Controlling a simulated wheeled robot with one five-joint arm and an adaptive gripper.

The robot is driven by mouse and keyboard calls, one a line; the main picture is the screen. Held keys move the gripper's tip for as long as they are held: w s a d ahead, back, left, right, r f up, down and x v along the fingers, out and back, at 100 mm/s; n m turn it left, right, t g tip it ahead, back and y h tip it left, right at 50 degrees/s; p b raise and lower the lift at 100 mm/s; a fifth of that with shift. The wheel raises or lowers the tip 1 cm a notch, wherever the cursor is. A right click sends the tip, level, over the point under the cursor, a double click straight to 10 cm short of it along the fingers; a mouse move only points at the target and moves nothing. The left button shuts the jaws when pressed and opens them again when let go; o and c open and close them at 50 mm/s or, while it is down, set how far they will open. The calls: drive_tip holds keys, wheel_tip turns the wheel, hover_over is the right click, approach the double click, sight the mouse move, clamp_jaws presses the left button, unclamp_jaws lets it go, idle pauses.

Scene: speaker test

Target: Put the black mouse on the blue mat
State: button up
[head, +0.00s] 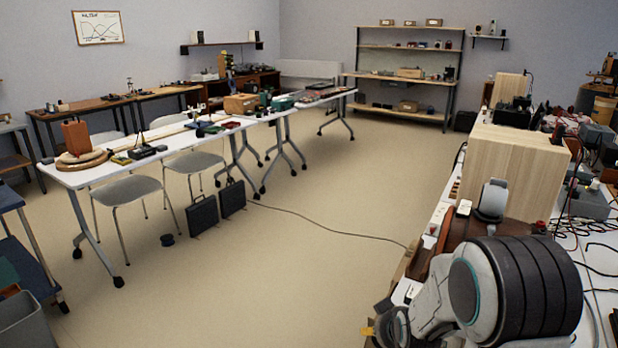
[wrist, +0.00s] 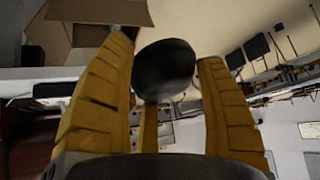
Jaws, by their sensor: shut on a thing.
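In the wrist view my gripper (wrist: 165,56) has its yellow ribbed fingers closed around a smooth black rounded thing, which looks like the black mouse (wrist: 164,72). The mouse is held clear of any surface there, and its lower part is hidden by the fingers. In the head view only a yellow bit of my gripper (head: 368,331) shows at the bottom, beside my arm. I cannot clearly make out the blue mat; a small flat dark-blue patch (head: 212,128) on the long white table may be it.
The long white table (head: 95,177) at left carries a round wooden board (head: 82,161) and small items. Chairs and two black cases (head: 202,215) stand by it. A cluttered bench with a wooden box (head: 512,170) is at right. A cable crosses the otherwise open floor (head: 310,270).

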drive_tip(key=r+p, duration=0.2)
drive_tip(key=p, duration=0.1)
drive_tip(key=r+p, duration=0.3)
drive_tip(key=w+r+p, duration=0.1)
drive_tip(key=r+p, duration=0.1)
drive_tip(key=shift+w+r+p, duration=0.1)
drive_tip(key=shift+r+p, duration=0.25)
drive_tip(key=shift+p, duration=0.05)
drive_tip(key=shift+s+f, duration=0.9)
drive_tip(key=shift+f, duration=0.25)
drive_tip(key=shift+s+f, duration=0.9)
drive_tip(key=shift+f, duration=0.25)
drive_tip(key=shift+d, duration=0.15)
